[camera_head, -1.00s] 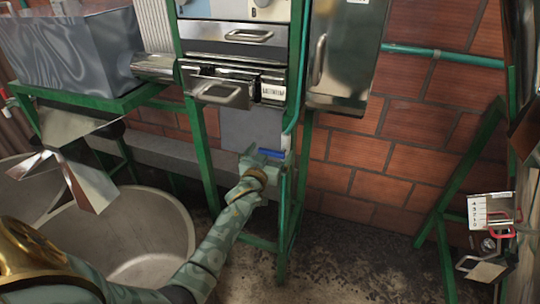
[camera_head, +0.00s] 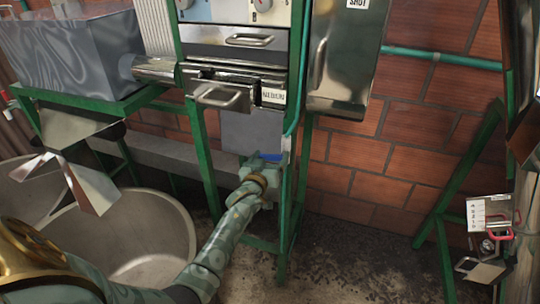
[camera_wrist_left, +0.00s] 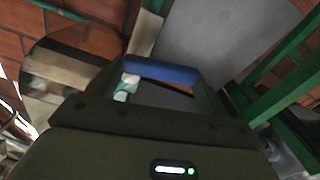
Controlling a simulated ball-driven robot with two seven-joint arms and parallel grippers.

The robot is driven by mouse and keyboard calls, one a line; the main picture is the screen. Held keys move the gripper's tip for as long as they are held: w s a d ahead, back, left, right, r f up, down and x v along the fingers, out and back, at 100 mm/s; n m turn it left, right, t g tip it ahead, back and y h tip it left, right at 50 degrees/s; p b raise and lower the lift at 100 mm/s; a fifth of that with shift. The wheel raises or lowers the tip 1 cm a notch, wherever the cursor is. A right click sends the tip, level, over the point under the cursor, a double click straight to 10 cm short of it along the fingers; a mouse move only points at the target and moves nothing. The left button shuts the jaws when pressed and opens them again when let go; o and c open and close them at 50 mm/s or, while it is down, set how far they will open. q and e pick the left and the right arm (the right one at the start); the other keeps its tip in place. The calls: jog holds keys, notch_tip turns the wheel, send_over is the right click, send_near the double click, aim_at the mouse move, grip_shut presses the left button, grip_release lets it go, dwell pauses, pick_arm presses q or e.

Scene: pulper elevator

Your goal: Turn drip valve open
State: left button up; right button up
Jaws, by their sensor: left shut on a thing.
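The drip valve's blue handle (camera_head: 269,157) is beside the lower part of the green pipe, on the green frame below the steel drawers. My left gripper (camera_head: 262,163) is at the handle, with the arm reaching up from the lower left. In the left wrist view the blue handle (camera_wrist_left: 161,70) lies across between the fingers of the left gripper (camera_wrist_left: 163,82), which is shut on it. The gripper hides part of the handle and the valve body. My right gripper is not in view.
Green frame posts (camera_head: 286,215) stand close around the handle. A round grey vat (camera_head: 130,250) is at the lower left. A steel cabinet (camera_head: 340,60) hangs above right. A brick wall (camera_head: 385,150) is behind, with bare floor at its foot.

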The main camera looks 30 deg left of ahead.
pick_arm(q)
jog(key=n, duration=0.1)
jog(key=f+n+p, duration=0.1)
jog(key=n, duration=0.1)
jog(key=shift+n+p, duration=0.3)
jog(key=f+n, duration=0.1)
jog(key=n, duration=0.3)
jog(key=d+f+n, duration=0.1)
jog(key=n, duration=0.3)
jog(key=d+f+n+p, duration=0.1)
jog(key=n, duration=0.3)
jog(key=shift+w+d, duration=0.1)
jog(key=shift+w, duration=0.05)
jog(key=shift+d, duration=0.1)
jog(key=o, duration=1.4)
jog(key=shift+c, duration=0.2)
jog(key=shift+r, duration=0.15)
